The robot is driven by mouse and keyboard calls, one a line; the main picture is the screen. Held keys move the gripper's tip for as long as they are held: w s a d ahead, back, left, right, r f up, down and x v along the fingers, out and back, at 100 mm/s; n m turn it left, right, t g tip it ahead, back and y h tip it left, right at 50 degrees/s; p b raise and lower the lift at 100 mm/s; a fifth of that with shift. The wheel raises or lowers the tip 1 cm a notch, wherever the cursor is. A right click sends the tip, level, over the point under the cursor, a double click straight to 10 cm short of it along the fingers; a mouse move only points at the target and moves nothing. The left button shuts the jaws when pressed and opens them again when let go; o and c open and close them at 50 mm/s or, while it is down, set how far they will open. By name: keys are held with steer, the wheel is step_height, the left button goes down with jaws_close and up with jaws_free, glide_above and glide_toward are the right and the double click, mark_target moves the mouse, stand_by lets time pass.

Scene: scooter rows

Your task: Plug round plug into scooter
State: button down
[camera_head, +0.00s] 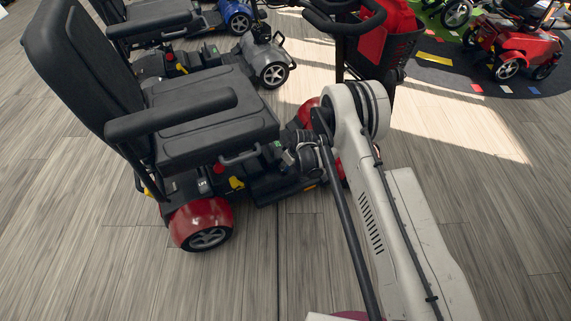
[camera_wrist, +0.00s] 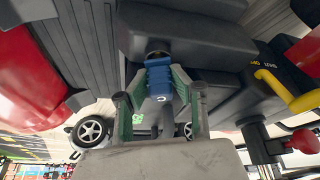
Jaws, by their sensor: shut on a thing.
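The scooter (camera_head: 195,110) with a black seat and red fenders stands left of my arm in the head view. Its dark grey underside and body (camera_wrist: 210,45) fill the top of the wrist view. My gripper (camera_wrist: 160,84) is shut on the blue round plug (camera_wrist: 159,78), which sits between the greenish finger pads. The plug's far end is up against the scooter's dark body, at a round black part. I cannot tell whether it is seated there. In the head view my gripper (camera_head: 305,152) is at the scooter's side, just right of the seat, and the plug cannot be made out.
A yellow lever (camera_wrist: 277,88) and a red knob (camera_wrist: 304,141) are close on the right in the wrist view. Other scooters stand behind, including a grey one (camera_head: 262,62) and a red one (camera_head: 520,45). The wooden floor (camera_head: 100,270) in front is clear.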

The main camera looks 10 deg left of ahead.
steer(key=shift+f, duration=0.4)
steer(key=c, duration=1.4)
jaws_free()
steer(key=shift+c, duration=0.2)
steer(key=shift+r, duration=0.1)
steer(key=v, duration=1.1)
steer(key=shift+d+r, duration=0.15)
steer(key=shift+r, duration=0.25)
